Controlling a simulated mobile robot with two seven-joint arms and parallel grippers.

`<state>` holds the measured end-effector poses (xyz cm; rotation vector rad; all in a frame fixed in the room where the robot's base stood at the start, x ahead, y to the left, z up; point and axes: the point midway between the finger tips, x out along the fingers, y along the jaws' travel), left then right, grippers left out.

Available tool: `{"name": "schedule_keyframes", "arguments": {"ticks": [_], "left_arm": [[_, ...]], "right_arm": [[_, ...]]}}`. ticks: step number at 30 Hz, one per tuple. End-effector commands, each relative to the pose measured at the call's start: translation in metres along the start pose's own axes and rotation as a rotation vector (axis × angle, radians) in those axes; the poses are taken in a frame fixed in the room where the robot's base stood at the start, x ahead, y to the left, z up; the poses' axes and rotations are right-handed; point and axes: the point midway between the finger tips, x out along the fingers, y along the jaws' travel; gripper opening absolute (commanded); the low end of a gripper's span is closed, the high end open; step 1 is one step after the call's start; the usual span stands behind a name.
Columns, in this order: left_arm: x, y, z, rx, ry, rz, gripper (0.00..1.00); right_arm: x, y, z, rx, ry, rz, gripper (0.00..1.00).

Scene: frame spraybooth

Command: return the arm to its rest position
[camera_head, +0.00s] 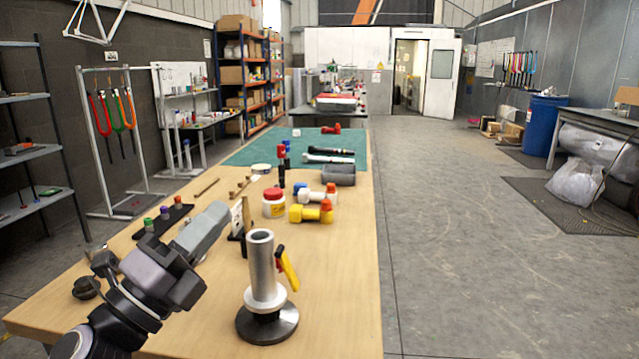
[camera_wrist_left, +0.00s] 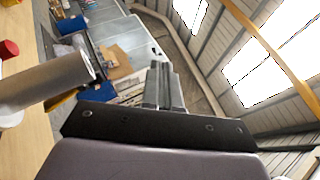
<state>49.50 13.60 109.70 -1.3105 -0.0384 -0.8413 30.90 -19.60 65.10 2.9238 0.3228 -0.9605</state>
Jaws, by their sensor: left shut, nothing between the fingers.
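My left arm comes in from the lower left in the head view. My left gripper (camera_head: 218,216) is above the left side of the wooden workbench (camera_head: 345,300), pointing up and away to the right. Its fingers are shut with nothing between them; they also show closed together in the left wrist view (camera_wrist_left: 164,72). A metal tube on a round dark base (camera_head: 262,270) stands upright just right of the gripper, apart from it. The tube shows at the left of the left wrist view (camera_wrist_left: 45,80). My right gripper is in neither view.
Behind the gripper on the bench are a white jar with a red lid (camera_head: 274,205), yellow and white tools (camera_head: 311,213), a dark rack of small coloured pieces (camera_head: 163,220) and a green mat (camera_head: 235,156). A yellow-handled tool (camera_head: 288,270) leans beside the tube. The floor right of the bench is clear.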

Motion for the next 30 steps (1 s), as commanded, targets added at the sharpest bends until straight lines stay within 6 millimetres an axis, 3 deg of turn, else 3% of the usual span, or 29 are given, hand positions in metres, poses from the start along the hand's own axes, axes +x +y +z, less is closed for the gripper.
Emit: {"name": "schedule_keyframes", "arguments": {"ticks": [5,8,11,15,21,30], "left_arm": [[-0.050,0.058,0.015,-0.419,-0.324,0.199,0.00],[-0.090,0.094,0.016,-0.628,-0.510,0.331,0.00],[-0.139,0.130,0.007,-0.823,-0.702,0.478,0.00],[-0.217,0.167,-0.021,-1.065,-0.974,0.701,0.00],[-0.312,0.183,-0.072,-1.288,-1.286,0.976,0.00],[-0.405,0.164,-0.136,-1.455,-1.611,1.285,0.00]], "right_arm": [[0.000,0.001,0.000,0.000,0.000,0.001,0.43],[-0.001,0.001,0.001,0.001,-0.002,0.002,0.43],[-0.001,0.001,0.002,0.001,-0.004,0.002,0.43],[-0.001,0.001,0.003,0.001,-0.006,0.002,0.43],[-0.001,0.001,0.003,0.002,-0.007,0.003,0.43],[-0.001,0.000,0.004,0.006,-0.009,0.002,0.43]]}}
